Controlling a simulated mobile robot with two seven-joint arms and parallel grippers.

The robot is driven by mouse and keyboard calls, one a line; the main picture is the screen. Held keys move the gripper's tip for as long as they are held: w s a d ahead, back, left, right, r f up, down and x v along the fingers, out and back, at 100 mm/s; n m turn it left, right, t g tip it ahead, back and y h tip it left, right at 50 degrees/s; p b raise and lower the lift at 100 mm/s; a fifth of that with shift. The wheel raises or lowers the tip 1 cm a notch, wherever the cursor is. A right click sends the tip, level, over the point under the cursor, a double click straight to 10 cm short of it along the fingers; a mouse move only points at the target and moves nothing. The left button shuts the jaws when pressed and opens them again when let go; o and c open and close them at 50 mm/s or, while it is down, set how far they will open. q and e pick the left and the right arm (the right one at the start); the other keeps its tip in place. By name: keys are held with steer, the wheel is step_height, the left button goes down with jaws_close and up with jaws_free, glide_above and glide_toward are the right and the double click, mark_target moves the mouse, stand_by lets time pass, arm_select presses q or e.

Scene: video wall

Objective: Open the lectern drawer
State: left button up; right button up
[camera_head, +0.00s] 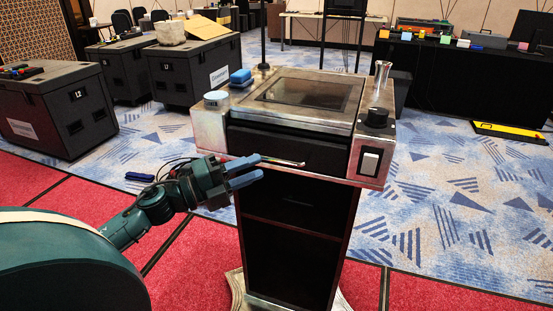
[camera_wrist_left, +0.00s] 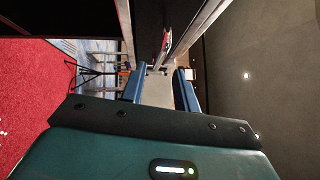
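The lectern (camera_head: 294,225) stands in the middle of the head view, with a worn metal top and a dark cabinet below. Its drawer (camera_head: 285,146) is the dark front panel just under the top and looks shut. A thin metal handle (camera_head: 286,162) runs along the lower part of the drawer front. My left gripper (camera_head: 246,172) is at the left end of the handle, its blue fingers pointing right. In the left wrist view the fingers (camera_wrist_left: 160,88) are apart; I cannot tell whether the handle lies between them. My right gripper is out of view.
Black cases (camera_head: 55,110) stand at left. Carpet around the lectern is mostly clear.

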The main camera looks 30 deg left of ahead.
mark_target(277, 160)
arm_select(q)
steer(key=shift+x, duration=3.15)
steer(key=shift+c, duration=0.2)
jaws_close()
